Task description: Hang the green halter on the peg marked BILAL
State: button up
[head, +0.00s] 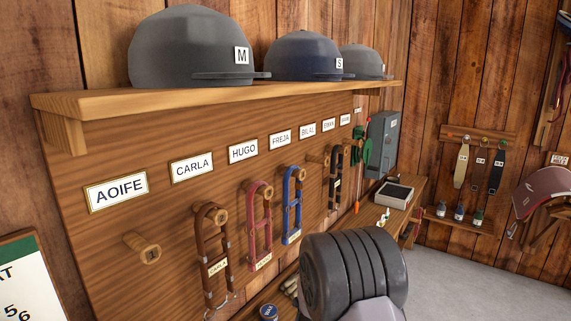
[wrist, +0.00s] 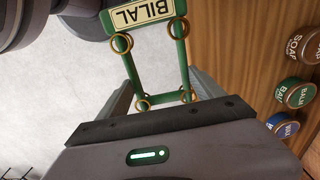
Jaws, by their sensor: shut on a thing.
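The green halter (wrist: 182,53) is in my gripper (wrist: 166,98) in the wrist view, with brass rings and a name tag reading BILAL, upside down in the picture. My gripper is shut on it. The floor shows behind it, and the halter looks clear of the board. The BILAL label (head: 308,131) is on the wooden board in the head view, with a bare peg (head: 317,160) below it. My arm's dark wrist covers the lower right of the head view, so the gripper and the held halter are hidden there.
A brown halter (head: 212,253), a red halter (head: 259,225) and a blue halter (head: 292,205) hang left of the BILAL peg; a black halter (head: 337,178) hangs right. AOIFE's peg (head: 143,249) is bare. A helmet shelf (head: 200,94) juts out above. Tins (wrist: 300,95) stand below.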

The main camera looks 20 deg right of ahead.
jog(key=a+r+n, duration=0.1)
jog(key=r+n, duration=0.2)
jog(key=a+r+n, duration=0.1)
jog(key=r+n, duration=0.2)
jog(key=r, duration=0.1)
jog(key=a+r+n, duration=0.1)
jog(key=r+n, duration=0.3)
jog(key=shift+w+a, duration=0.15)
jog(key=shift+w, duration=0.2)
jog(key=shift+a+r+n, duration=0.1)
jog(key=shift+r+n, duration=0.2)
jog(key=shift+r, duration=0.05)
jog(key=shift+f, duration=0.15)
jog(key=d+f+m, duration=0.1)
jog(key=f+m, duration=0.2)
jog(key=d+f+m, duration=0.1)
jog(key=f+m, duration=0.3)
jog(key=d+f+m, duration=0.1)
jog(key=f+m, duration=0.2)
jog(key=f, duration=0.1)
jog(key=shift+s+d+f+m, duration=0.2)
jog(key=shift+s+d+m, duration=0.1)
jog(key=shift+s, duration=0.05)
